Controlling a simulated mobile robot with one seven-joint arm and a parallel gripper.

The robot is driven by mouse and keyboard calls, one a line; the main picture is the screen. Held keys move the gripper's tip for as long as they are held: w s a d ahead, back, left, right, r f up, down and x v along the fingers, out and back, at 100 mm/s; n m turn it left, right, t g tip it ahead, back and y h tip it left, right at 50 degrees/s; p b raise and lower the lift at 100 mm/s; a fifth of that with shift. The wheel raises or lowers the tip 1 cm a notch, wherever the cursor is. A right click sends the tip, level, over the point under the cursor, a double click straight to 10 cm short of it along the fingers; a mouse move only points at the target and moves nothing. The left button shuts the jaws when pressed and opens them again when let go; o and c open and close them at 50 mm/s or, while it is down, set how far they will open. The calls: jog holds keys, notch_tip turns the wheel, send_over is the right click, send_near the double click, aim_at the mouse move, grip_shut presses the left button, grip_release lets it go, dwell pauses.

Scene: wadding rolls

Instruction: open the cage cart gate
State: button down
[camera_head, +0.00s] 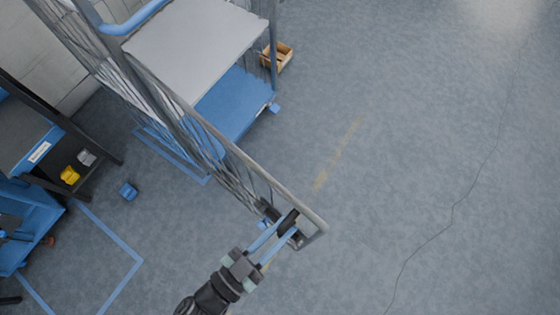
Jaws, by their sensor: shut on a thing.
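The cage cart (195,55) stands at the upper left, with a pale upper shelf and a blue lower deck (237,102). Its barred grey gate (235,150) stretches diagonally from the upper left to the lower middle, swung out past the cart's near side over the floor. My gripper (283,228) is at the gate's free end, its two blue fingers shut on a dark handle (289,222) there. The fingertips partly cover the handle. The latch details at that end are too small to tell.
A blue and black rack (40,150) with yellow and grey bins stands at the left. A wooden crate (277,57) sits right of the cart. Floor to the right is clear.

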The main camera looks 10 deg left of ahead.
dwell(0.3)
jog(key=c, duration=0.8)
grip_release()
jog(key=b+v, duration=0.4)
jog(key=v, duration=0.9)
jog(key=shift+a, duration=0.15)
